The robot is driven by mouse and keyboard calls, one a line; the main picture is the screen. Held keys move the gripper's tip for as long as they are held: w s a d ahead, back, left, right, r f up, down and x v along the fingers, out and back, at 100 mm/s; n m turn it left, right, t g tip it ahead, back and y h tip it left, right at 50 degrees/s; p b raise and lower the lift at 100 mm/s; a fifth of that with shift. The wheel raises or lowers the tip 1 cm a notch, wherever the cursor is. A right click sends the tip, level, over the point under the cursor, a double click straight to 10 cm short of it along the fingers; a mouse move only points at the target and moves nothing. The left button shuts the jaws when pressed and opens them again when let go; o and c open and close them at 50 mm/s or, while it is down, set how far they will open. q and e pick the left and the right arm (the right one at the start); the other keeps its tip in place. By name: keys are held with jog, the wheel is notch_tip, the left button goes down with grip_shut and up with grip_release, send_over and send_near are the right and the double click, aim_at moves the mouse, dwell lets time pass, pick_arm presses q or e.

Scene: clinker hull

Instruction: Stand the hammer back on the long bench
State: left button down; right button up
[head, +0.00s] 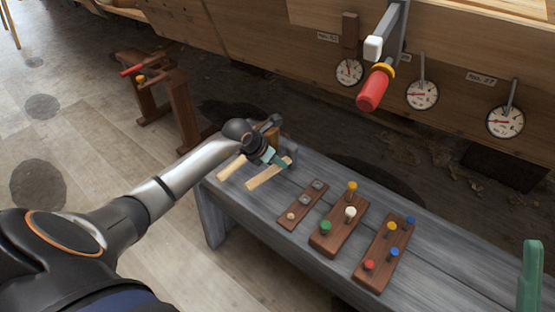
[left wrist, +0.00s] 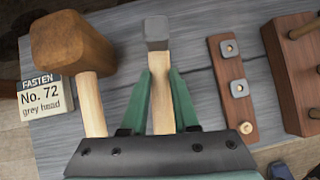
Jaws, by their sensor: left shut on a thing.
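The hammer has a grey block head (left wrist: 157,30) and a pale wooden handle (left wrist: 162,100). In the left wrist view, the green fingers of my left gripper (left wrist: 161,75) are on both sides of the handle, below the head. In the head view, my left gripper (head: 276,160) is over the left end of the grey long bench (head: 330,167), and the hammer's pale handle (head: 266,175) slants down-left from it. The hammer looks tilted well over; I cannot tell whether it touches the bench.
A brown-headed mallet (left wrist: 68,65) is just left of the hammer, by a card (left wrist: 42,98) reading "No. 72 grey head". Right of it are a metal-fitted strip (head: 303,203) and peg boards (head: 337,225). A red-handled clamp (head: 373,88) hangs above. A green upright piece (head: 530,275) is at right.

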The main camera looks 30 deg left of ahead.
pick_arm(q)
jog(key=shift+f+b, duration=0.3)
pick_arm(e)
jog(key=shift+f, duration=0.3)
pick_arm(q)
jog(key=c, duration=0.8)
grip_release()
jog(key=shift+c, duration=0.2)
jog(key=shift+o, duration=1.2)
jog(key=shift+s+f, duration=0.1)
jog(key=shift+f, duration=0.1)
notch_tip(320, 180, up, 6)
jog(key=p, duration=0.4)
jog(key=shift+f+p, duration=0.25)
jog(key=shift+p, duration=0.1)
pick_arm(e)
notch_tip(320, 180, up, 4)
pick_arm(q)
jog(key=shift+r+p, duration=0.3)
jog(key=shift+r, duration=0.05)
notch_tip(320, 180, up, 2)
jog(key=shift+p, duration=0.8)
pick_arm(e)
jog(key=w+d+f+m+g+h, duration=0.1)
jog(key=w+f+m+h, duration=0.5)
jog(key=f, duration=0.6)
jog(key=shift+w+d+g+h, duration=0.35)
jog(key=shift+g+h, duration=0.35)
jog(key=shift+h, duration=0.6)
